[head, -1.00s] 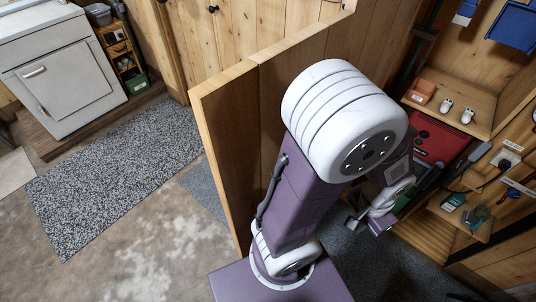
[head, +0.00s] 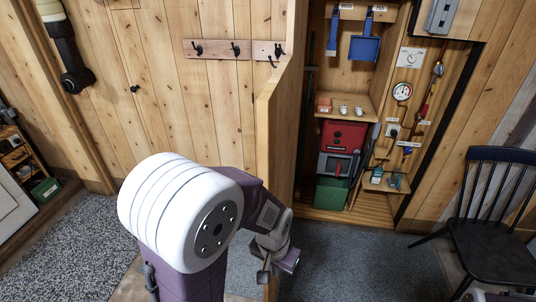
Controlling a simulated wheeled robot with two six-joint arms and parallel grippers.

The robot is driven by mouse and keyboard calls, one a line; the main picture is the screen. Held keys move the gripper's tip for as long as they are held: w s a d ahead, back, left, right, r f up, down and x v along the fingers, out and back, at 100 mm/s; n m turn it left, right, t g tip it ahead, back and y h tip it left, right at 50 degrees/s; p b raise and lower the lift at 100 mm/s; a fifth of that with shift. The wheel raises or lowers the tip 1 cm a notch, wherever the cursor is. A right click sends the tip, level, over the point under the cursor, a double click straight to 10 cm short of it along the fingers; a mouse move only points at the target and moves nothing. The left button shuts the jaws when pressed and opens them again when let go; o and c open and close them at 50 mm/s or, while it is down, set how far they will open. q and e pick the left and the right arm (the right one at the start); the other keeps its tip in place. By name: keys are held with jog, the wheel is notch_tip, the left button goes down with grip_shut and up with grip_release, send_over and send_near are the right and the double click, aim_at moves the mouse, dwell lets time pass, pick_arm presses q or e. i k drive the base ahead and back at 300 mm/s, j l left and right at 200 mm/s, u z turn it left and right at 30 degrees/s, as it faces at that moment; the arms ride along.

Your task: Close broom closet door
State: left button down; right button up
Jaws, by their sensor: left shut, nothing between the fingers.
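The broom closet door (head: 290,130) is a light pine panel. It stands open, swung out toward me and seen nearly edge-on in the head view. The closet (head: 350,105) is open to its right, with its shelves and contents exposed. My left gripper (head: 278,266) is shut and empty, low in front of the door. It overlaps the door's lower part in the picture, and I cannot tell whether it touches. My left arm hides some of the floor and wall left of the door. My right gripper is not in view.
Inside the closet are a blue dustpan (head: 366,48), a red case (head: 342,135) and a green bin (head: 332,194). A dark chair (head: 497,222) stands at the right. Hooks (head: 235,49) line the wall left of the door. Grey carpet (head: 350,262) before the closet is clear.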

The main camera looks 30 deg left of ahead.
aim_at(279, 105)
jog(key=j+u, duration=0.15)
jog(key=j, duration=1.5)
